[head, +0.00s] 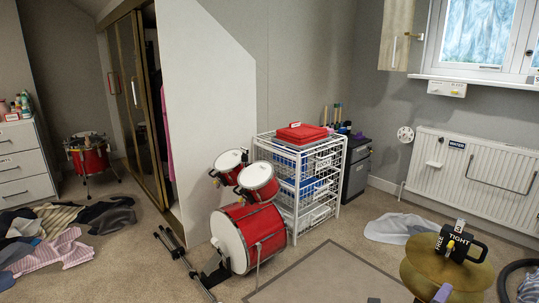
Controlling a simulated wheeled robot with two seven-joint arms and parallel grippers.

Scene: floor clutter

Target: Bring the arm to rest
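Neither of my grippers can be made out in the head view, and I see no arm that I can be sure is mine. A small dark shape (373,300) shows at the bottom edge, too cut off to identify.
A red drum kit (262,235) stands mid-floor beside a white wire basket rack (290,190). A brass cymbal (420,270) with a black mug-like object (460,243) is at lower right. Clothes (55,250) litter the left floor; a white cloth (398,228) lies near the radiator (475,170). The grey rug (325,275) looks mostly clear.

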